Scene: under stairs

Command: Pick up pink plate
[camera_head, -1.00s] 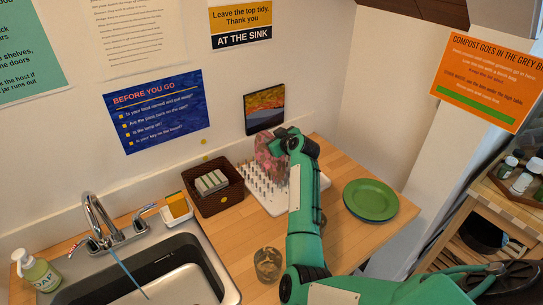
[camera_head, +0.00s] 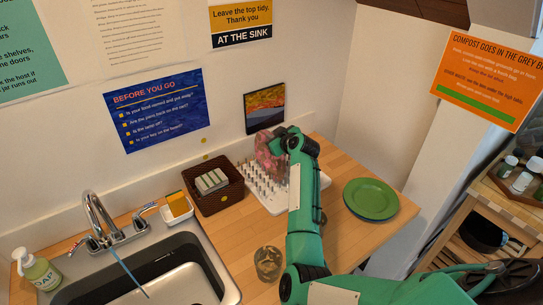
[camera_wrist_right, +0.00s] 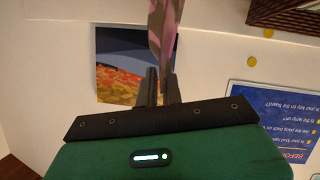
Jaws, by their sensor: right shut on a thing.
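The pink plate (camera_head: 268,150) stands on edge at the white peg rack (camera_head: 257,193), partly hidden behind my right arm. My right gripper is at the plate, its fingers mostly hidden by the arm in the head view. In the right wrist view, my right gripper (camera_wrist_right: 160,85) is shut on the pink plate (camera_wrist_right: 165,30), which shows edge-on between the fingers. I cannot tell whether the plate still touches the rack. My left gripper is not in view.
Green plates (camera_head: 371,199) lie right of the rack. A brown basket (camera_head: 219,200) stands left of it, and a glass (camera_head: 267,264) stands in front. The sink (camera_head: 180,285) is at the lower left. A small picture (camera_head: 264,108) is on the wall behind.

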